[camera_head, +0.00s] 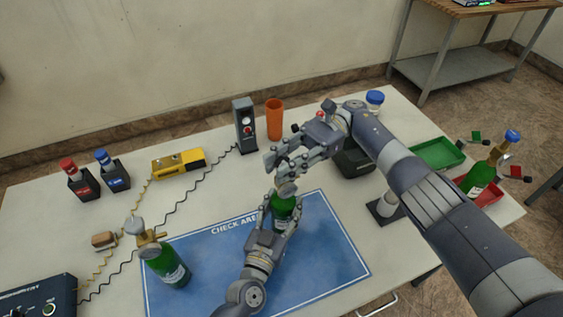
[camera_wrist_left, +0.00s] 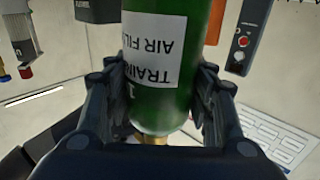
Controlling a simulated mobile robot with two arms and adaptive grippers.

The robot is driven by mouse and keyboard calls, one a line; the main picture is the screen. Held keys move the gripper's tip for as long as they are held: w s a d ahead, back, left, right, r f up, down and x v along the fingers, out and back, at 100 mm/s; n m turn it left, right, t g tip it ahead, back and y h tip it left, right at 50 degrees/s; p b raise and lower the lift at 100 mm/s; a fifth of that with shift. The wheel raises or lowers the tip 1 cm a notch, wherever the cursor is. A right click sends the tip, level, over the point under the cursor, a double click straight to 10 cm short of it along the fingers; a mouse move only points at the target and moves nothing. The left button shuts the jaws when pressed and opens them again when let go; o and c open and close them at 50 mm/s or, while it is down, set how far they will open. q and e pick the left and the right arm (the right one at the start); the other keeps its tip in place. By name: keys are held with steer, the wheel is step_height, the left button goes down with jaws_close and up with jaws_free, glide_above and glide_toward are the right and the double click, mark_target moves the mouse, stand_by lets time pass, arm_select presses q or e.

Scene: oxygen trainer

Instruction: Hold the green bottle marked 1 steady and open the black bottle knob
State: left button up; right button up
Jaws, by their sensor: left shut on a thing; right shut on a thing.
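The green bottle marked 1 (camera_head: 285,204) stands on the blue check-area mat (camera_head: 335,248). My left gripper (camera_head: 279,212) is shut around its body from the front. In the left wrist view the bottle (camera_wrist_left: 160,105) fills the space between the two fingers (camera_wrist_left: 155,110), with its white label and the mark 1 showing upside down. A bit of its brass valve (camera_wrist_left: 150,139) shows beyond the green shoulder. My right gripper (camera_head: 287,177) reaches from above and is shut at the bottle's top. Its fingers hide the black knob.
Another green bottle (camera_head: 168,266) with a brass valve stands on the mat's left part. A grey meter box (camera_head: 244,126) and an orange cup (camera_head: 274,120) stand behind. A green tray (camera_head: 438,153) and a third green bottle (camera_head: 478,178) are right of my right arm. Coiled cables cross the left side.

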mark_target(282, 163)
steer(key=shift+w+d+f, duration=0.1)
steer(key=shift+f, duration=0.05)
stand_by(0.5)
steer(key=o, duration=1.1)
steer(key=shift+o, duration=0.2)
step_height(282, 163, up, 10)
steer(key=shift+r, duration=0.1)
arm_select(q)
steer(key=o, duration=1.7)
steer(key=shift+o, duration=0.2)
